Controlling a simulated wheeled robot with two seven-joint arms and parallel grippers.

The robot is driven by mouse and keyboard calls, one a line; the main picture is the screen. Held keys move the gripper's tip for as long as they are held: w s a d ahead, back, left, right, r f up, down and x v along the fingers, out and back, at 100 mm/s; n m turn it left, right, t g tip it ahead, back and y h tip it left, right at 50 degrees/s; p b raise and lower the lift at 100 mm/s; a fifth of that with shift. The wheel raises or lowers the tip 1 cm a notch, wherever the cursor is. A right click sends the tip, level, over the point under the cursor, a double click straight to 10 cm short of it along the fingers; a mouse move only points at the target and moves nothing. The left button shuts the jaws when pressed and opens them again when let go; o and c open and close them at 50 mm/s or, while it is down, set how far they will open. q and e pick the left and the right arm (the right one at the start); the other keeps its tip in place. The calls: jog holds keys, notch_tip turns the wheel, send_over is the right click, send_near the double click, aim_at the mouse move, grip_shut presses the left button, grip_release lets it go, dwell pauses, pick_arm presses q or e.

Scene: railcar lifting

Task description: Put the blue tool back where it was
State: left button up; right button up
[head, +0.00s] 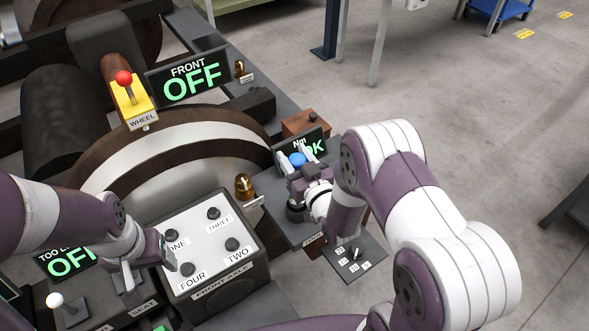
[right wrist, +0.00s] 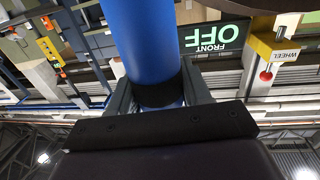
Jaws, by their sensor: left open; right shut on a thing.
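The blue tool (head: 297,159) shows only as a small blue end at my right gripper (head: 299,166), in front of the Nm display. In the right wrist view the tool (right wrist: 145,45) is a thick blue cylinder with a black band. It stands between the fingers of my right gripper (right wrist: 158,98), which is shut on it. Most of the tool is hidden in the head view. A dark grey shelf (head: 284,212) lies below the right gripper, with a small blurred label on its front edge. My left gripper (head: 145,268) is open and empty, beside the front axle panel's left edge.
The front axle panel (head: 206,222) has several black knobs. The Nm display (head: 314,147) reads OK and stands close to the right gripper. The FRONT display (head: 190,82) reads OFF, next to a yellow wheel lever box (head: 133,103).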

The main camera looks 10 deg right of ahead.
notch_tip(320, 180, down, 4)
jog(key=shift+w+f, duration=0.1)
jog(key=shift+w, duration=0.05)
jog(key=shift+b, duration=0.35)
jog(key=shift+f, duration=0.1)
jog(key=o, duration=1.2)
